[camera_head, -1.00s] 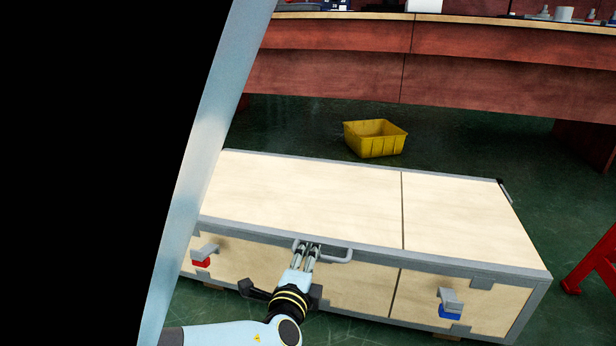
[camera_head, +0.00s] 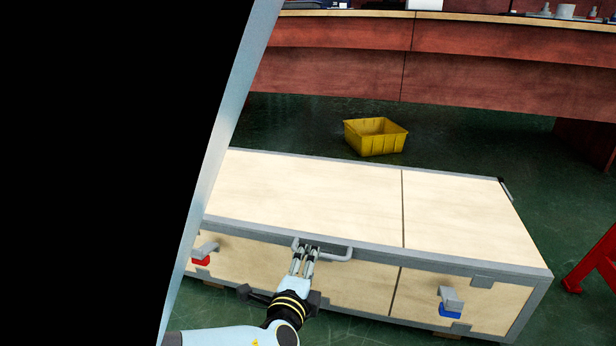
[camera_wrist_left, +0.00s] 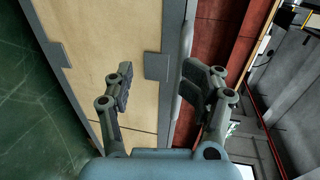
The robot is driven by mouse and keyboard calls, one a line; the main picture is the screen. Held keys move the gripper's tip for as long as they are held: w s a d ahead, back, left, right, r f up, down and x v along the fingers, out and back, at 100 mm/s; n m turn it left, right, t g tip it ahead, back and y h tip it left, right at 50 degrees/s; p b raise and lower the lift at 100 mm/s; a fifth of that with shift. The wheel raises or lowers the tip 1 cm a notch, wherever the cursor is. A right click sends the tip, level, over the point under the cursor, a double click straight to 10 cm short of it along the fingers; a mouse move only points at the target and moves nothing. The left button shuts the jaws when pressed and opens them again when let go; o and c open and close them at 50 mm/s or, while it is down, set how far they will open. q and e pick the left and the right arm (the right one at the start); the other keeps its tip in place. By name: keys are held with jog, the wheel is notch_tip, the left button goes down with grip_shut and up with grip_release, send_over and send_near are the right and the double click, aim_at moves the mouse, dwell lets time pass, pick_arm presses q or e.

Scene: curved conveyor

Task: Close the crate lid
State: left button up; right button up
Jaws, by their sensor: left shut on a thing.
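The wooden crate (camera_head: 350,285) has pale panels and grey metal edging. Its lid (camera_head: 310,193) lies flat on top, with no gap that I can see along the front edge. A grey bar handle (camera_head: 340,255) sticks out at the front edge. My left gripper (camera_head: 306,251) is at the left part of this handle, shut on it, and reaches up from below. The left wrist view shows its two fingers (camera_wrist_left: 158,76) on either side of the grey edging; the exact contact is hard to see. My right gripper is not in view.
A red latch (camera_head: 201,261) and a blue latch (camera_head: 450,311) sit on the crate's front. A yellow bin (camera_head: 376,138) stands on the green floor behind the crate. A curved wooden counter (camera_head: 340,70) runs across the back. A red stand (camera_head: 592,262) is at the right.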

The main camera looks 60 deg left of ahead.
pick_arm(q)
jog(key=v, duration=1.2)
